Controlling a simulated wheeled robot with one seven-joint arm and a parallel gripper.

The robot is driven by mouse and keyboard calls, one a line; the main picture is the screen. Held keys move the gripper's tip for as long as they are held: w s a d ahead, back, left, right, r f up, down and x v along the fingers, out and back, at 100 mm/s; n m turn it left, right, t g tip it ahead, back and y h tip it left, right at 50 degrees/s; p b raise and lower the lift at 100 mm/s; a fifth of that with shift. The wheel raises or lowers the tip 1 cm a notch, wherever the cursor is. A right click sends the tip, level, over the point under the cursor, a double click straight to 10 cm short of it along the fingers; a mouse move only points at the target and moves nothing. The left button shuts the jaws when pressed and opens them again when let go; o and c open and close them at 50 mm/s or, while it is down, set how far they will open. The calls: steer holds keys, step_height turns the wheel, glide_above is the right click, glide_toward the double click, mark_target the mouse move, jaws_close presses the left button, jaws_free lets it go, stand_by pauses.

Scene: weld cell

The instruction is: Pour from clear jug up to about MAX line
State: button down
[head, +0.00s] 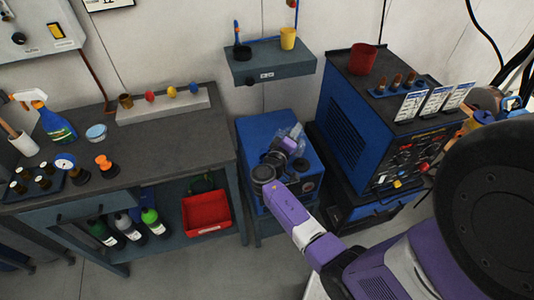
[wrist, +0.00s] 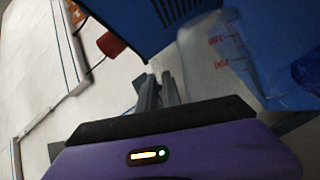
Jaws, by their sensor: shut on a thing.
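The clear jug (head: 298,131) shows partly behind my gripper in the head view, above a blue box-shaped unit (head: 258,130). In the wrist view the clear jug (wrist: 222,62) has red marks on its wall and stands out to the right of the fingers. My gripper (head: 284,148) is shut on the jug; its grey fingers (wrist: 160,88) show in the wrist view. The grip point is partly hidden. I cannot make out a MAX line, any liquid level, or an opening on the blue unit.
A blue welding machine (head: 345,118) with a red cup (head: 362,58) on top stands close on the right. A wall shelf (head: 270,64) with a yellow cup (head: 288,38) hangs behind. A workbench (head: 140,165) with bottles and a red bin (head: 205,213) stands left.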

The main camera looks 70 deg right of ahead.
mark_target(304, 142)
steer(key=shift+s+d+f+m+y+b, duration=0.15)
steer(key=shift+s+f+m+b, duration=0.2)
steer(key=shift+s+m+b, duration=0.1)
steer(key=shift+s+d+f+m+y+b, duration=0.1)
steer(key=shift+s+f+m+y+b, duration=0.05)
steer(key=shift+s+f+m+b, duration=0.25)
steer(key=shift+s+d+r+m, duration=0.15)
steer(key=shift+s+r+m, duration=0.1)
steer(key=shift+m, duration=0.2)
steer(key=shift+s+d+f+m+t+y+b, duration=0.1)
steer(key=shift+s+f+m+t+y+b, duration=0.15)
steer(key=shift+f+b, duration=0.25)
steer(key=shift+s+d+f+m+t+y+b, duration=0.15)
steer(key=shift+s+f+m+b, duration=0.15)
steer(key=shift+f+b, duration=0.2)
steer(key=shift+s+r+m, duration=0.1)
steer(key=shift+s+m, duration=0.15)
steer(key=shift+m, duration=0.2)
